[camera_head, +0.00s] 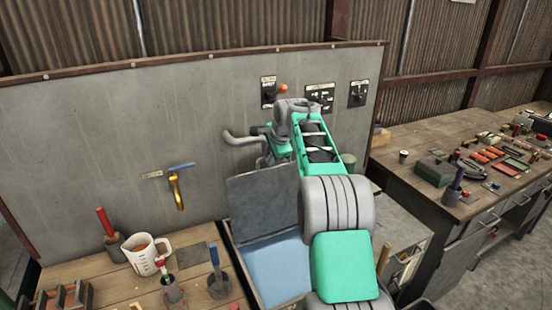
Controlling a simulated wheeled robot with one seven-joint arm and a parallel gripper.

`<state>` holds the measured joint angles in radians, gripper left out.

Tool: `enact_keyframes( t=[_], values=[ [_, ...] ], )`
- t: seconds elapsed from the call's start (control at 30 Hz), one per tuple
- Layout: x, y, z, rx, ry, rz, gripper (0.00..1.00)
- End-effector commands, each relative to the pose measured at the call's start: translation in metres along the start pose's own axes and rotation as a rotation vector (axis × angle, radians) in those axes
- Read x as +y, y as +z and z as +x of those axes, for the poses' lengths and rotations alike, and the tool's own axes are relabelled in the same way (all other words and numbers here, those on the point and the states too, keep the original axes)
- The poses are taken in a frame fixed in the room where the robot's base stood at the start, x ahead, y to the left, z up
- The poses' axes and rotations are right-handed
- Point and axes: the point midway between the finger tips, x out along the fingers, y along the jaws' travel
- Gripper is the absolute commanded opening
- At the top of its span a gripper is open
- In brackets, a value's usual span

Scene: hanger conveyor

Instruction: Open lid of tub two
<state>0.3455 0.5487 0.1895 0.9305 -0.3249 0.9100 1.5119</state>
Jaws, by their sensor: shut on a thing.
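A dark grey lid (258,203) stands raised at a steep tilt at the back of an open tub (232,262). Light blue shows inside the tub. No number is readable on it. My gripper (268,160) is at the lid's upper edge, close to its top right corner, and is shut on the lid. Its fingertips are mostly hidden behind the lid and my wrist. My arm hides the right side of the lid and of the tub.
A measuring jug (145,254) and tool holders stand on the bench at left. A cluttered workbench (425,215) stands at right.

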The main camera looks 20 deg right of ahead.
Motion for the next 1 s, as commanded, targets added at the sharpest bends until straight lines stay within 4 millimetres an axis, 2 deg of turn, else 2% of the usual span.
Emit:
enact_keyframes(
  t=[0.03,0.5,0.53,0.77,1.0],
  values=[
    [0.0035,0.0018,0.0062,-0.004,0.017,0.002,0.00],
    [0.0041,0.0047,0.0093,-0.007,0.031,-0.001,0.00],
    [0.0043,0.0047,0.0094,-0.007,0.031,-0.001,0.13],
    [0.0029,0.0044,0.0080,-0.006,0.027,-0.002,0.32],
    [0.0016,0.0037,0.0064,-0.005,0.024,-0.002,0.32]
  ],
)
